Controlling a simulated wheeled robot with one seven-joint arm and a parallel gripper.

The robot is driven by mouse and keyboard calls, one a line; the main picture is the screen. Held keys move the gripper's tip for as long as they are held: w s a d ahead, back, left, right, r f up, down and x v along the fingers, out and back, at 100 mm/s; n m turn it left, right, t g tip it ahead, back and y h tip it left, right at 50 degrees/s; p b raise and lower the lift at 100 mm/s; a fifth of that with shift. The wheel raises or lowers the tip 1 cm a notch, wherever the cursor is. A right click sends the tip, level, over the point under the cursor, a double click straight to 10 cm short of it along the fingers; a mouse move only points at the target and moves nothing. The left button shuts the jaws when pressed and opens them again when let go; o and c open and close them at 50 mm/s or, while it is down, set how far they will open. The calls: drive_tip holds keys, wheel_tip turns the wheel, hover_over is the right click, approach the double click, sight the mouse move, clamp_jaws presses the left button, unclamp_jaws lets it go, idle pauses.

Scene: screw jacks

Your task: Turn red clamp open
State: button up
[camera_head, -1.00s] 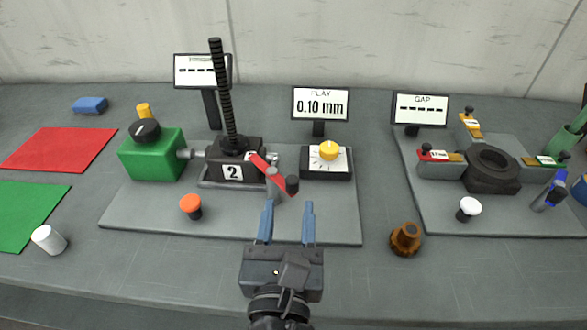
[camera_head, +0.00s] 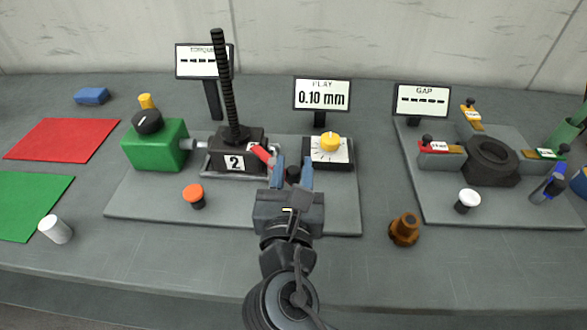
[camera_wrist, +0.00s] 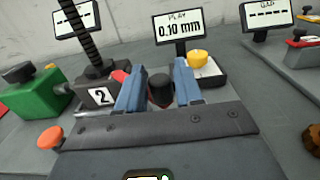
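The red clamp lever (camera_head: 262,154) sits at the right side of the black screw jack marked 2 (camera_head: 236,150); its black knob (camera_head: 293,174) is at the lever's right end. My gripper (camera_head: 292,172) is open, with its two blue fingers on either side of the knob. In the wrist view the knob (camera_wrist: 161,89) stands between the fingers, with gaps visible on both sides. Part of the red lever (camera_wrist: 120,76) shows left of the left finger; the rest is hidden behind the fingers.
The green box (camera_head: 157,148) with a black dial is left of the jack. The yellow-knob dial block (camera_head: 329,152) stands close right of my gripper. An orange button (camera_head: 194,194) is front left. The play display (camera_head: 322,96) reads 0.10 mm.

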clamp_jaws()
drive_tip(key=shift+a+h, duration=0.1)
drive_tip(key=shift+h, duration=0.2)
drive_tip(key=shift+s+a+f+m+g+h, duration=0.15)
drive_tip(key=shift+a+m+g+h, duration=0.85)
drive_tip(key=shift+m+g+h, duration=1.45)
drive_tip(key=shift+s+a+r+m+g+h, duration=0.15)
drive_tip(key=shift+a+m+g+h, duration=0.85)
drive_tip(key=shift+m+g+h, duration=1.05)
drive_tip(key=shift+s+a+f+m+g+h, duration=0.2)
drive_tip(key=shift+a+m+g+h, duration=1.1)
drive_tip(key=shift+m+h, duration=1.6)
drive_tip(key=shift+w+d+r+g+h+b, duration=0.1)
drive_tip(key=shift+d+g+h+b, duration=0.1)
drive_tip(key=shift+g+h+b, duration=0.35)
drive_tip(key=shift+w+g+h, duration=0.1)
drive_tip(key=shift+g+h, duration=0.15)
drive_tip(key=shift+g, duration=0.5)
